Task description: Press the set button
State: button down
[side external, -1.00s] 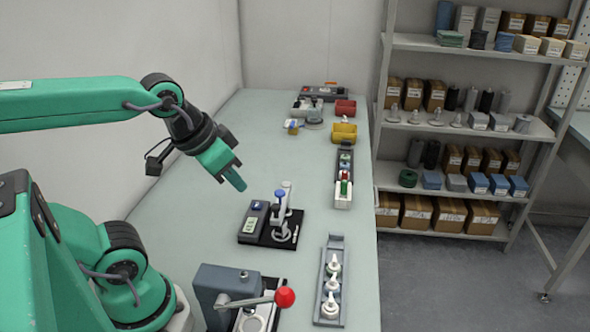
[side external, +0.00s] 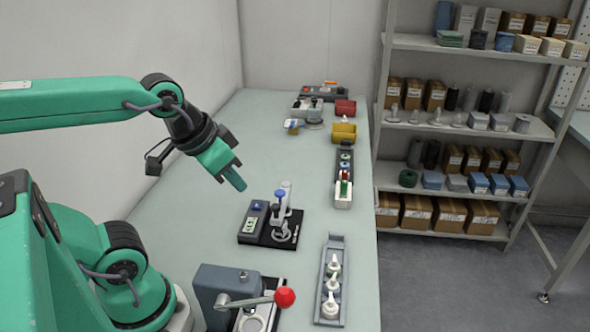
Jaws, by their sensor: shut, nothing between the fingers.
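A black device (side external: 268,238) stands on the bench in the middle of the view. On its left part is a box with a blue button (side external: 258,206) on top and a small pale panel (side external: 249,223) in front of it. A blue-topped plunger and a grey post stand on its right part. I cannot read any label that says which control is the set button. My gripper (side external: 241,185) is shut and empty. It points down and to the right, above the bench, up and left of the device in the picture and apart from it.
A press with a red-knobbed lever (side external: 285,297) stands at the front. A grey tray (side external: 321,311) with white nozzle caps is to its right. Another narrow rack (side external: 337,188), a yellow bin (side external: 344,134) and a red bin (side external: 345,108) stand farther back. Bench left of the device is clear.

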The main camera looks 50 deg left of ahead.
dwell(0.5)
jog(key=n+t+y, duration=0.1)
jog(key=n+y, duration=0.2)
jog(key=n, duration=1.1)
send_over(256, 206)
notch_tip(256, 206, down, 10)
jog(key=shift+f, duration=0.2)
jog(key=shift+f, duration=0.15)
jog(key=shift+f, duration=4.25)
